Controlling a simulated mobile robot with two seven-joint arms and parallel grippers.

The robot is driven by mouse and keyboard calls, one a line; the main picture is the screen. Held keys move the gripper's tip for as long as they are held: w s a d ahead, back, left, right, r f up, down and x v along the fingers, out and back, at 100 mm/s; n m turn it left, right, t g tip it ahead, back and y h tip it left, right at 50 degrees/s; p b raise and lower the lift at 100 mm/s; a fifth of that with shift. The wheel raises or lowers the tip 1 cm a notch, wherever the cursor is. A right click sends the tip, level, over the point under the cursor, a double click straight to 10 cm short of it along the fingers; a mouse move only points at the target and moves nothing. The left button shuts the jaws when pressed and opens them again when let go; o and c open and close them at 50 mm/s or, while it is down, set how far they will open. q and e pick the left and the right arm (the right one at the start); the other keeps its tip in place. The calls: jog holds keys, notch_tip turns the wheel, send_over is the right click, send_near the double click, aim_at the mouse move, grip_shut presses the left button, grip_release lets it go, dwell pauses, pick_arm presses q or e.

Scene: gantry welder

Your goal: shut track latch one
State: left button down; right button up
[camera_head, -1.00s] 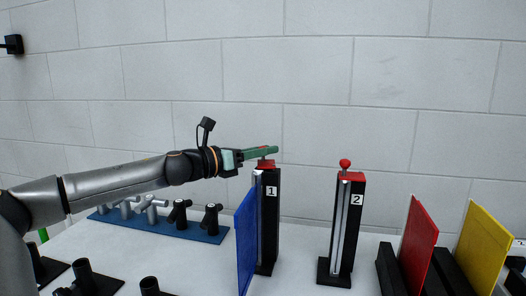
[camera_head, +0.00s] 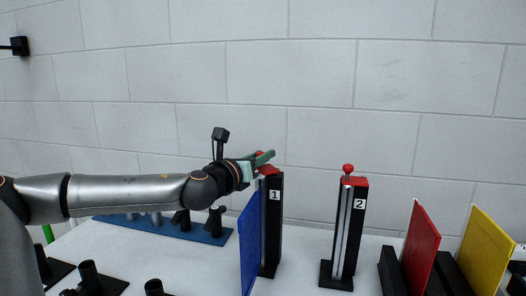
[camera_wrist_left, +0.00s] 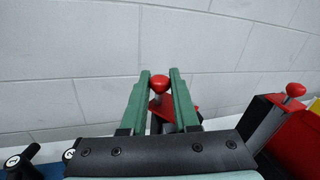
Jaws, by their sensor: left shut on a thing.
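Track one is a black upright post (camera_head: 271,225) marked 1, with a red cap (camera_head: 270,171) and a blue panel (camera_head: 249,245) in front at its left. My left gripper (camera_head: 268,156) is at the top of this post, its green fingers tilted slightly upward. In the left wrist view the fingers (camera_wrist_left: 160,73) are shut on the red latch knob (camera_wrist_left: 160,84), one on each side. The red cap (camera_wrist_left: 166,108) shows just below the knob. In the head view the fingers mostly hide the knob. My right gripper is not in view.
Post two (camera_head: 355,235), with its red knob (camera_head: 348,169) up, stands to the right. Red (camera_head: 420,250) and yellow (camera_head: 488,250) panels stand farther right. A blue rack (camera_head: 160,227) with dark and grey handles lies behind my left arm. A block wall is behind.

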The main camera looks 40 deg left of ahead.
pick_arm(q)
jog(key=shift+s+d+f+n+g+y, duration=0.1)
jog(key=shift+s+n+g+y, duration=0.15)
jog(key=shift+n+y, duration=0.45)
jog(key=shift+s+d+f+n+g+y, duration=0.15)
jog(key=shift+n+g+y, duration=0.25)
jog(key=shift+y, duration=0.6)
jog(key=n+g+y, duration=0.1)
jog(key=n+y+b, duration=0.1)
jog(key=y, duration=0.1)
jog(key=shift+s+d+g, duration=0.2)
jog(key=shift+s+g, duration=0.15)
jog(key=n+g+y+b, duration=0.2)
jog(key=d+n+g+y, duration=0.1)
jog(key=shift+s+n+g+y+b, duration=0.3)
jog(key=shift+s+y+b, duration=0.1)
jog(key=shift+s+d+r+n+g+y+b, duration=0.1)
jog(key=shift+n+g+y+b, duration=0.15)
jog(key=shift+n+g+y, duration=0.2)
jog(key=shift+s+d+r+n+g+y+b, duration=0.1)
jog(key=shift+n+g+y+b, duration=0.2)
jog(key=shift+g, duration=0.25)
jog(key=shift+n+g, duration=0.35)
jog(key=shift+g, duration=0.05)
jog(key=shift+s+y, duration=0.1)
jog(key=shift+y, duration=0.15)
jog(key=c, duration=0.9)
grip_release()
jog(key=shift+o, duration=1.2)
